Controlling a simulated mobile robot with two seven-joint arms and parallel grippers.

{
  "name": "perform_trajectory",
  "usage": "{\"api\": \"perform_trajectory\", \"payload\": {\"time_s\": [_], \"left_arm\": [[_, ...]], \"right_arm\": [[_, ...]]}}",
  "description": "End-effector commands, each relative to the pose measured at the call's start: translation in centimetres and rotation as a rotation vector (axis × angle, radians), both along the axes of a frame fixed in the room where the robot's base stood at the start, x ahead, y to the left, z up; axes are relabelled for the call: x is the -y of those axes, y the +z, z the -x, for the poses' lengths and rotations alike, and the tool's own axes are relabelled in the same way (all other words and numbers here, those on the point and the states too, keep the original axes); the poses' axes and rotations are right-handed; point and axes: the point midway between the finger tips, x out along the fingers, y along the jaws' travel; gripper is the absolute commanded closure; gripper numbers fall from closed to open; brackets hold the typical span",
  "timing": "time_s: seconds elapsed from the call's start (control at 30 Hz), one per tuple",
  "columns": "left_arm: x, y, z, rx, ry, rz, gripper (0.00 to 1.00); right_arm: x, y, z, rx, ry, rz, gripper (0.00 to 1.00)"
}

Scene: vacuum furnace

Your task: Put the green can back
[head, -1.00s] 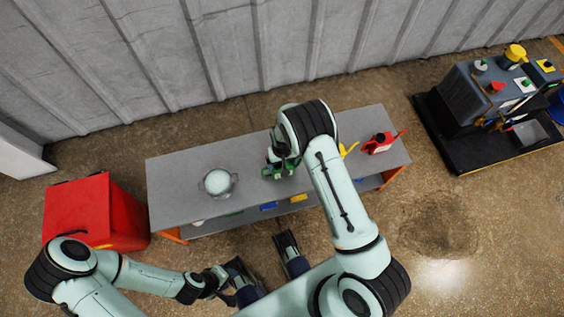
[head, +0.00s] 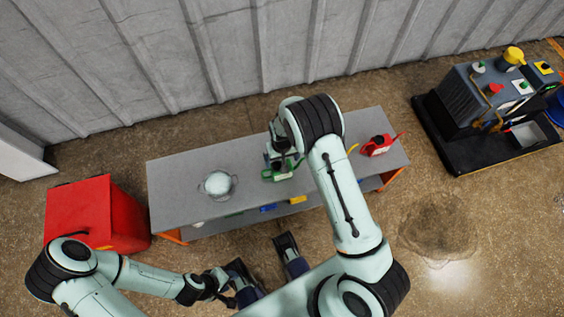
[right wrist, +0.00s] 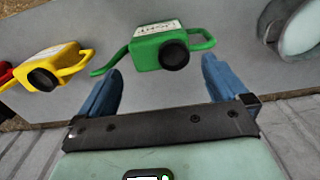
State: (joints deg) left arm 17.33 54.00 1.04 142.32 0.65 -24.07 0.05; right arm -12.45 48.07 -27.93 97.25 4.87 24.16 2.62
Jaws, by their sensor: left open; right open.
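The green can (head: 281,172) stands on the grey bench top, left of the yellow and red cans; my right gripper partly covers it in the head view. In the right wrist view the green can (right wrist: 160,49) has a black cap, a white label, a spout at left and a handle at right. My right gripper (right wrist: 162,66) is open, its blue fingers pointing at the can, one toward each side. I see no grip on the can. My left gripper (head: 222,284) is open, low in the head view, away from the bench and empty.
The grey bench (head: 175,187) carries a round glass-topped pot (head: 217,184) at left, a yellow can (right wrist: 52,66) and a red can (head: 377,146) at right. Small blue and yellow items lie below. A red cabinet (head: 90,213) stands left; a machine (head: 485,95) stands far right.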

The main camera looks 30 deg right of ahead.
Motion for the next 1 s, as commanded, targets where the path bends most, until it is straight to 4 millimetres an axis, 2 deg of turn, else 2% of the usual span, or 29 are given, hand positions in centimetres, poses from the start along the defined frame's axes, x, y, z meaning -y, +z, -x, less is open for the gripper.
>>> {"api": "perform_trajectory", "payload": {"time_s": [0.03,0.23,0.37,0.47,0.57,0.63,0.73,0.8,0.9,1.0], "left_arm": [[0.0,0.3,0.1,-0.003,0.0,0.0,0.57],[0.0,0.8,0.3,-0.011,-0.002,0.001,0.57],[0.0,1.0,0.4,-0.014,-0.002,0.002,0.57],[0.0,1.0,0.4,-0.015,-0.003,0.002,0.57],[0.0,1.0,0.4,-0.016,-0.003,0.002,0.57],[0.0,1.0,0.4,-0.016,-0.003,0.002,0.57],[0.0,1.0,0.4,-0.016,-0.003,0.002,0.57],[0.0,1.0,0.4,-0.016,-0.003,0.002,0.57],[0.0,1.0,0.4,-0.016,-0.003,0.002,0.57],[0.0,1.0,0.4,-0.016,-0.003,0.002,0.57]], "right_arm": [[0.0,1.5,-0.1,0.005,0.0,0.0,0.0],[0.0,5.2,0.0,0.002,0.0,-0.001,0.0],[0.0,6.4,0.0,0.001,0.001,0.0,0.0],[0.0,5.8,1.0,-0.011,-0.002,-0.006,0.0],[-0.4,2.2,4.7,-0.046,-0.009,-0.034,0.0],[-1.3,-1.2,9.0,-0.076,-0.02,-0.071,0.0],[-3.7,-4.9,16.0,-0.107,-0.044,-0.145,0.0],[-5.7,-6.0,20.4,-0.117,-0.066,-0.2,0.0],[-8.3,-6.0,24.7,-0.116,-0.095,-0.264,0.0],[-9.8,-5.5,26.9,-0.109,-0.116,-0.303,0.0]]}}
